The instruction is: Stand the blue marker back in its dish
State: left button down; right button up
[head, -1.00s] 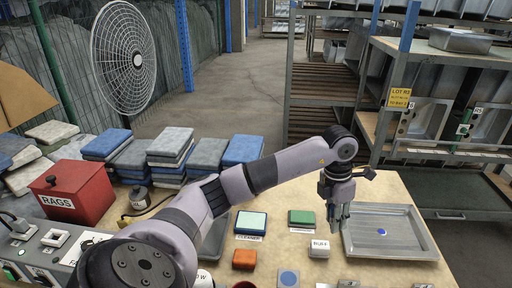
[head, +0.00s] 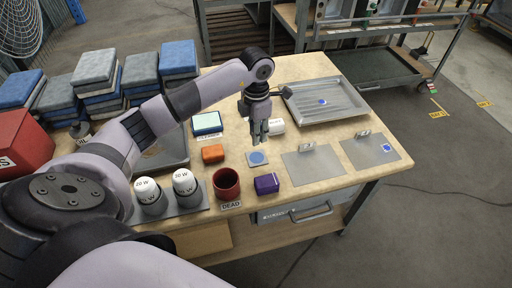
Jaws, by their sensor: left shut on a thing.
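My left gripper (head: 260,138) points down above the bench, just behind a small grey-blue square with a blue disc (head: 257,158). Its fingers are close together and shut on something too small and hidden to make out. I cannot pick out a blue marker with certainty. Other round blue spots show in the large metal tray (head: 345,107) and on the right flat metal plate (head: 361,154). I cannot tell which of these is the marker's dish. My right gripper is not in view.
A white labelled block (head: 277,127) is beside the gripper. An orange block (head: 212,153), a dark red cup (head: 227,186), a purple block (head: 266,184) and a left metal plate (head: 312,170) stand nearby. Bulbs (head: 184,182) and cloth stacks (head: 95,66) are left.

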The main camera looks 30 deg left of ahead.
aim_at(256, 157)
pick_arm(q)
notch_tip(256, 157, down, 4)
jog(key=shift+r, duration=0.2)
notch_tip(256, 157, down, 4)
jog(key=shift+r, duration=0.1)
jog(key=shift+f, duration=0.3)
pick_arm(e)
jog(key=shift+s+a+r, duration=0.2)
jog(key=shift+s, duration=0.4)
pick_arm(q)
jog(key=shift+f, duration=0.2)
jog(key=c, duration=1.3)
grip_release()
jog(key=shift+r, duration=0.1)
jog(key=shift+c, duration=0.2)
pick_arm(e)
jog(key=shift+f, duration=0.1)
